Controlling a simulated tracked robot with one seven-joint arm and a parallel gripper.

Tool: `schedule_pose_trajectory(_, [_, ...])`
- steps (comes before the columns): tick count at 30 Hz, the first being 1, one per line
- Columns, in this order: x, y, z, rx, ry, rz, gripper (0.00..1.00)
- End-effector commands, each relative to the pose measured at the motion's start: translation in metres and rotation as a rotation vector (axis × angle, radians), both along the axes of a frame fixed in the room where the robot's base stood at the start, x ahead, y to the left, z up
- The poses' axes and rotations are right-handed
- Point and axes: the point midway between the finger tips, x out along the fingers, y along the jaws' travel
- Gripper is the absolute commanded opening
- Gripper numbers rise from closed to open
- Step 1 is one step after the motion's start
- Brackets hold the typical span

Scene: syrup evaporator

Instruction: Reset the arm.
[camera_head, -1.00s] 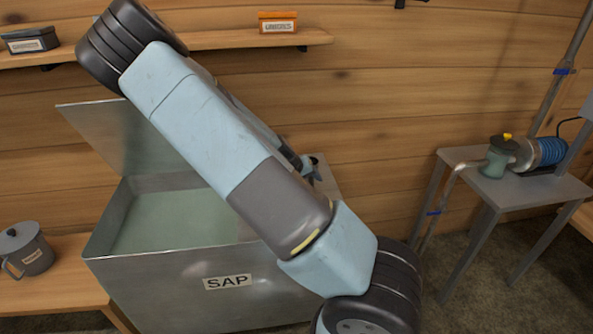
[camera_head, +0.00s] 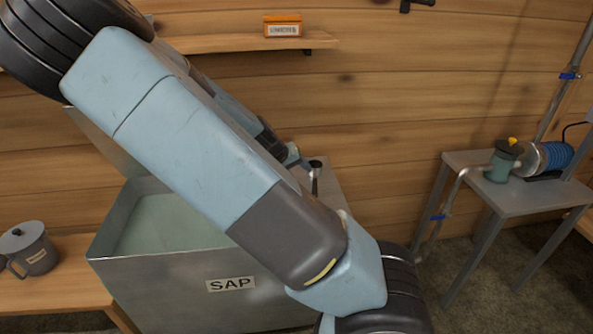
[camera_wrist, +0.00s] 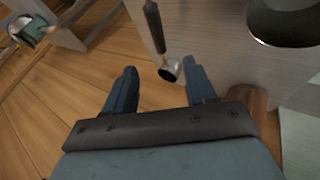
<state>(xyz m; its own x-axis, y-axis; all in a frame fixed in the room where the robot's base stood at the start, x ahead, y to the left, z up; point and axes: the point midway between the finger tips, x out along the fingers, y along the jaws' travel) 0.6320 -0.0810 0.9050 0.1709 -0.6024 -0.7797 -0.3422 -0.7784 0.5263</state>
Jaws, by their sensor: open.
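My gripper (camera_wrist: 162,80) is open in the wrist view, its two dark blue fingers apart with nothing held between them. A dark-handled tool with a shiny round metal end (camera_wrist: 168,70) shows beyond and between the fingertips; I cannot tell how far off it is. In the head view my arm crosses the middle of the picture, and the far end of it is mostly hidden behind its own links, near the back right of the SAP tank (camera_head: 215,300).
The open metal tank holds pale liquid (camera_head: 165,222). A grey jug (camera_head: 30,248) stands on the bench at left. An orange box (camera_head: 282,25) sits on the wall shelf (camera_head: 235,42).

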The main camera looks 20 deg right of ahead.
Motion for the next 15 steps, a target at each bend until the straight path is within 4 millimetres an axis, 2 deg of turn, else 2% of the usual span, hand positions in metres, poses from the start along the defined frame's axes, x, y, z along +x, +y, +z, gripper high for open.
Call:
schedule_pose_trajectory(9, [-0.002, 0.002, 0.001, 0.012, 0.006, -0.004, 0.56])
schedule_pose_trajectory(15, [-0.015, 0.006, -0.006, 0.12, 0.046, -0.022, 0.56])
